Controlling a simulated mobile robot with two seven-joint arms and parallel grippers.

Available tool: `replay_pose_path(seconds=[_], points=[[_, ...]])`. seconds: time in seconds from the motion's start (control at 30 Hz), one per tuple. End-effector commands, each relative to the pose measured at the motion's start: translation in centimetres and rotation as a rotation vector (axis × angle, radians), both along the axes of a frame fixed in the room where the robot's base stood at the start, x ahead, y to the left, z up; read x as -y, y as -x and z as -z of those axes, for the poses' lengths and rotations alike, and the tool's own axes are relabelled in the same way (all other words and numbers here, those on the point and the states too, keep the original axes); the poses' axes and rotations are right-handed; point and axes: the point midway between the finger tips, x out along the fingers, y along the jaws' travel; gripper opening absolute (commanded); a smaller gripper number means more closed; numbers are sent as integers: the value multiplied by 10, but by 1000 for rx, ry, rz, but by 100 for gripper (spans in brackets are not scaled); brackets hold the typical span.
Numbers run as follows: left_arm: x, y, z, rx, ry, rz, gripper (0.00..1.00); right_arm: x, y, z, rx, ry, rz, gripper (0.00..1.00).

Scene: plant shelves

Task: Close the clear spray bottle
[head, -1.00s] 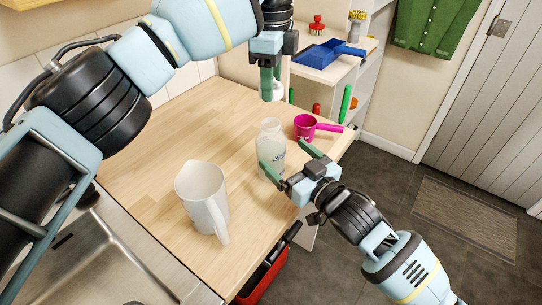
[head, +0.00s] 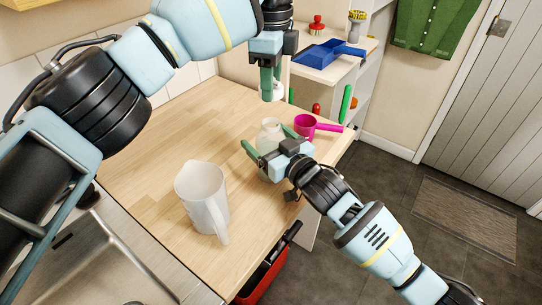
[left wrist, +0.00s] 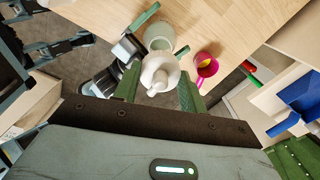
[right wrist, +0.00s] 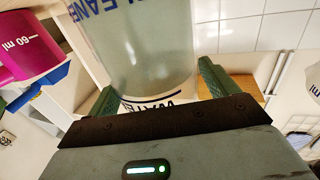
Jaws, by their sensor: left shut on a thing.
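The clear spray bottle (head: 268,133) stands open-topped on the wooden counter, with lettering on its side. My left gripper (head: 268,84) is above and behind it, shut on the white spray top (head: 277,92). The spray top also shows between the fingers in the left wrist view (left wrist: 160,74), apart from the bottle (left wrist: 159,38). My right gripper (head: 265,140) is open, with its fingers on either side of the bottle. In the right wrist view the bottle (right wrist: 140,45) fills the space between the fingers; I cannot tell whether they touch it.
A magenta measuring cup (head: 305,125) stands just right of the bottle. A white pitcher (head: 203,198) stands nearer on the counter. A shelf at the back right holds a blue dustpan (head: 322,54). The counter's left part is clear.

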Motion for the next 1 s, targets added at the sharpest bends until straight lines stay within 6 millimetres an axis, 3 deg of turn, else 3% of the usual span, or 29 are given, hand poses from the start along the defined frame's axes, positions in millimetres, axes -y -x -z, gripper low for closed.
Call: replay_pose_path(seconds=[0.03, 0.47, 0.57, 1.0], points=[[0, 0, 0, 0, 0, 0, 21, 0, 0, 0, 0, 0, 0, 79], [0, 0, 0, 0, 0, 0, 21, 0, 0, 0, -1, 1, 0, 23], [0, 0, 3, -1, 0, 1, 21, 0, 0, 0, -1, 1, 0, 23], [0, 0, 50, 0, 1, -1, 21, 0, 0, 0, -1, 1, 0, 23]])
